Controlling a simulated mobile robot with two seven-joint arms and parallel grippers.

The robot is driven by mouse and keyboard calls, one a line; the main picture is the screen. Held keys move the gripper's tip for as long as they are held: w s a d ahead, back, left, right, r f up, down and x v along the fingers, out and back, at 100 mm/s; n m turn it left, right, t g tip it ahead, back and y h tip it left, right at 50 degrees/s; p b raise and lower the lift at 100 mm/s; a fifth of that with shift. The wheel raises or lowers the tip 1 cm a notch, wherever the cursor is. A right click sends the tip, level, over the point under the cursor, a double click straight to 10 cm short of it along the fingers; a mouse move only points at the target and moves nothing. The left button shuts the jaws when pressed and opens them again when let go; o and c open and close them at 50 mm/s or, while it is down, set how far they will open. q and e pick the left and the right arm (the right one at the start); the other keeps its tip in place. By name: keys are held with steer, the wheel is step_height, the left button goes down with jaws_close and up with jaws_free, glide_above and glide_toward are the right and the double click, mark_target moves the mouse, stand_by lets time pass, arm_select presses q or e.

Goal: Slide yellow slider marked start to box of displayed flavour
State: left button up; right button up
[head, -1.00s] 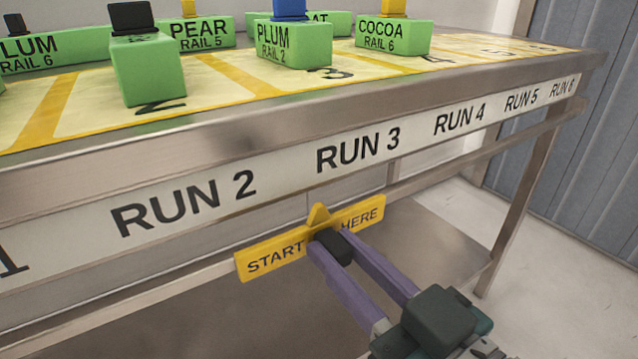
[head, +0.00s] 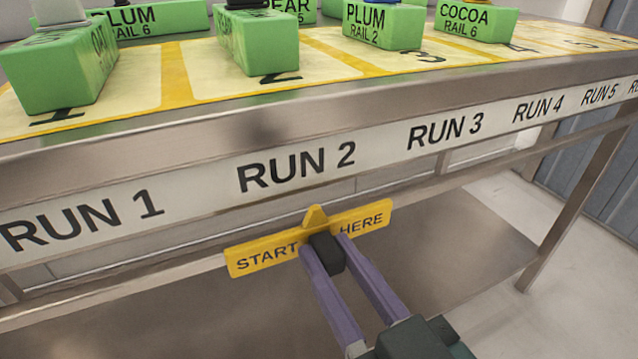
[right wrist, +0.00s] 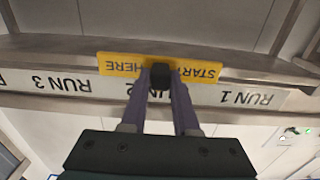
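The yellow slider (head: 262,260) marked START HERE hangs on the rail along the table's front edge, its pointer under RUN 2. It also shows in the right wrist view (right wrist: 205,70), in front of the RUN 2 label. My right gripper (head: 325,247) has its purple fingers on both sides of the slider's black knob (head: 327,257) and appears shut on it. Green boxes stand on the table: an OAT box (head: 62,75) at lane 1, a box (head: 262,50) at lane 2 with its front text unreadable, PLUM RAIL 2 (head: 385,27) and COCOA RAIL 6 (head: 475,22). No flavour display is visible. My left gripper is out of view.
More green boxes, including PLUM RAIL 6 (head: 165,20), stand in a back row. The front strip (head: 400,135) carries RUN labels. A lower shelf (head: 470,240) lies under the table. The rail looks clear on both sides of the slider.

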steer(key=o, duration=0.4)
steer(key=shift+s+d, duration=0.15)
steer(key=shift+s, duration=0.25)
steer(key=p+v, duration=0.1)
steer(key=v, duration=0.8)
steer(key=shift+p, duration=0.4)
